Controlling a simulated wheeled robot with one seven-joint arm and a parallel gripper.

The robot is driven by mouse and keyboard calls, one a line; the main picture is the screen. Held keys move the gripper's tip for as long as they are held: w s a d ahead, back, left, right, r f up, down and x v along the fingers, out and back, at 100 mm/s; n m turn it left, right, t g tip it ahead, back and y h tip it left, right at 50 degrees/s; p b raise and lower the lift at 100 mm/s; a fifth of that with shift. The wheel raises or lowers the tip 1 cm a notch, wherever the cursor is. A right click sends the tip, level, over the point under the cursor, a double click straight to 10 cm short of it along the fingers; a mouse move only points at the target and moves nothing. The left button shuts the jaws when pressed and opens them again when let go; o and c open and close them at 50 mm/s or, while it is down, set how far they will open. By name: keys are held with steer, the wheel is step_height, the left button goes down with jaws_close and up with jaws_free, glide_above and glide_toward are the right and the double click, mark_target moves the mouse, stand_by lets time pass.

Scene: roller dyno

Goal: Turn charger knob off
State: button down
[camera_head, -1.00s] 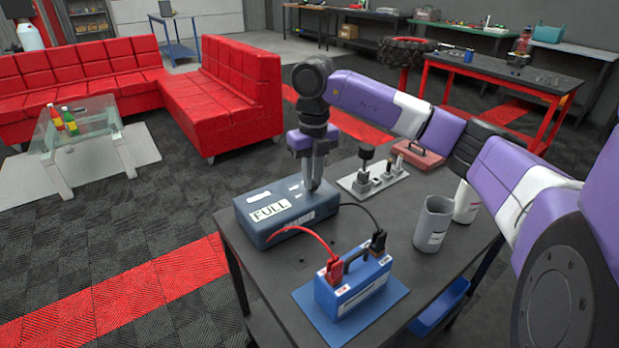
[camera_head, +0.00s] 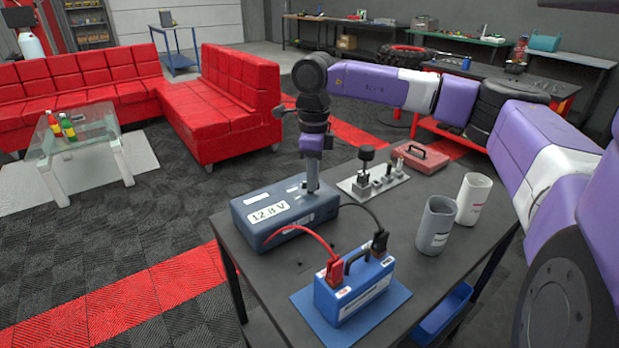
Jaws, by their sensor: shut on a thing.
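The charger (camera_head: 265,225) is a dark blue-grey box on the near left of the dark table. Its white label reads "12.8 V". My gripper (camera_head: 312,188) points straight down at the charger's top, near its right end. It is shut there; the knob itself is hidden by the fingers. A red and a black cable run from the charger's side to a blue battery (camera_head: 350,284), with a red clamp (camera_head: 333,271) and a black clamp (camera_head: 379,243) on its top.
The battery stands on a blue mat (camera_head: 309,308). A plate with upright fittings (camera_head: 352,187), a red case (camera_head: 425,158), a grey cup (camera_head: 434,226) and a white cup (camera_head: 472,199) stand behind and to the right. A red sofa (camera_head: 225,115) is beyond the table.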

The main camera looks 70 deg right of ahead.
steer(key=n, duration=0.3)
steer(key=shift+d+r+n, duration=0.1)
steer(key=shift+d+n, duration=0.2)
steer(key=shift+d, duration=0.05)
steer(key=n, duration=0.3)
steer(key=shift+w+d+n, duration=0.1)
steer(key=shift+n, duration=0.7)
steer(key=shift+w, duration=0.25)
steer(key=c, duration=1.5)
jaws_free()
steer(key=shift+o, duration=0.3)
steer(key=shift+s, duration=0.3)
step_height(320, 180, up, 8)
steer(key=p, duration=0.1)
steer(key=shift+d, duration=0.15)
